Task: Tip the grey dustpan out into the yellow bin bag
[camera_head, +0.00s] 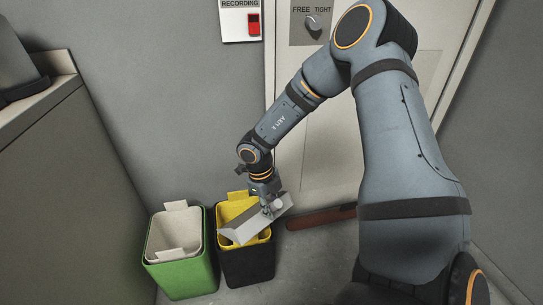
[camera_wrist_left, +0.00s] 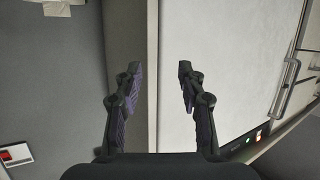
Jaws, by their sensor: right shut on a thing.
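The grey dustpan (camera_head: 245,226) is over the mouth of the black bin (camera_head: 247,268), tilted with its lower end to the left. The yellow bin bag (camera_head: 236,207) lines this bin and its far rim shows behind the pan. My right gripper (camera_head: 270,203) is shut on the dustpan at its upper right end. A small pale round shape (camera_head: 277,205) shows there; I cannot tell what it is. The bag's inside is mostly hidden by the pan. My left gripper (camera_wrist_left: 158,80) is open and empty in the left wrist view.
A green bin (camera_head: 182,270) with a white liner (camera_head: 173,232) stands just left of the black bin. A door (camera_head: 325,130) is behind my right arm, with a brown bar (camera_head: 321,217) low at its foot. A cabinet (camera_head: 65,190) fills the left side.

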